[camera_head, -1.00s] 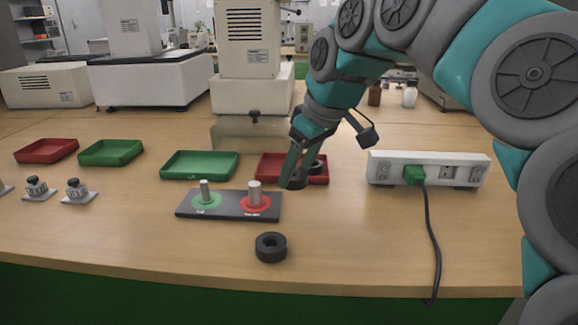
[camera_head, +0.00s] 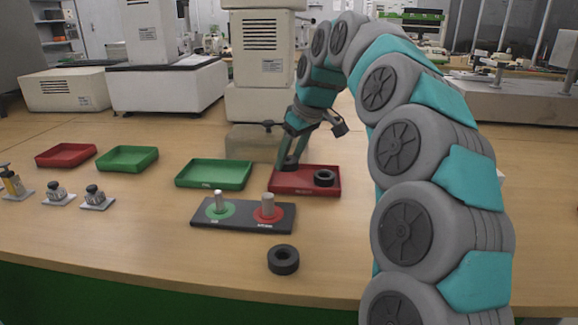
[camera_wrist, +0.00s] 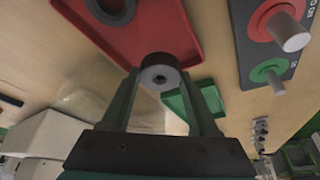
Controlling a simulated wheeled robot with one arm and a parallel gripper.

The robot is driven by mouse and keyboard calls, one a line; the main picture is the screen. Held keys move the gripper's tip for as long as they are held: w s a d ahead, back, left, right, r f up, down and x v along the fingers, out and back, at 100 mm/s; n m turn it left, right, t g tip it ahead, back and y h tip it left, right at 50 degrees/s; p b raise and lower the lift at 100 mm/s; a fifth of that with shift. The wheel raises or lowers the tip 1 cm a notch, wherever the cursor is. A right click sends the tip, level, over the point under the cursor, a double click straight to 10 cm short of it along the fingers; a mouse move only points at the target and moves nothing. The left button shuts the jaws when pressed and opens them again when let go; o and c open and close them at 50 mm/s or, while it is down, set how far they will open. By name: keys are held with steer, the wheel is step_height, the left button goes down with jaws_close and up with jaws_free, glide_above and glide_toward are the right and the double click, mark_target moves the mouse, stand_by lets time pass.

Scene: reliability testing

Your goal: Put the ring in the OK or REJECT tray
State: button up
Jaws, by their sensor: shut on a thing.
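My gripper (camera_head: 288,164) points down over the back left part of the near red tray (camera_head: 298,189). It is shut on a dark ring (camera_wrist: 160,73), seen between the fingers in the wrist view. I cannot tell whether the held ring touches the tray floor. Another black ring (camera_head: 324,178) lies in the right part of this tray. The near green tray (camera_head: 213,174) stands to its left and looks empty; its front label is too small to read. A third black ring (camera_head: 283,260) lies on the table near the front edge.
A dark plate (camera_head: 243,224) with a green-marked post (camera_head: 218,203) and a red-marked post (camera_head: 267,206) stands before the trays. Another red tray (camera_head: 66,155) and green tray (camera_head: 127,158) sit farther left, near small gauges (camera_head: 94,198). White machines (camera_head: 262,50) stand behind.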

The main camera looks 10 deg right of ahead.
mark_target(292, 160)
steer(key=shift+w, duration=0.45)
steer(key=shift+f, duration=1.8)
steer(key=shift+f, duration=0.1)
steer(key=o, duration=1)
steer(key=shift+o, duration=0.2)
steer(key=shift+r, duration=0.2)
steer(key=v, duration=1.1)
steer(key=shift+s+r, duration=0.2)
steer(key=shift+r, duration=0.15)
steer(key=shift+d, duration=0.1)
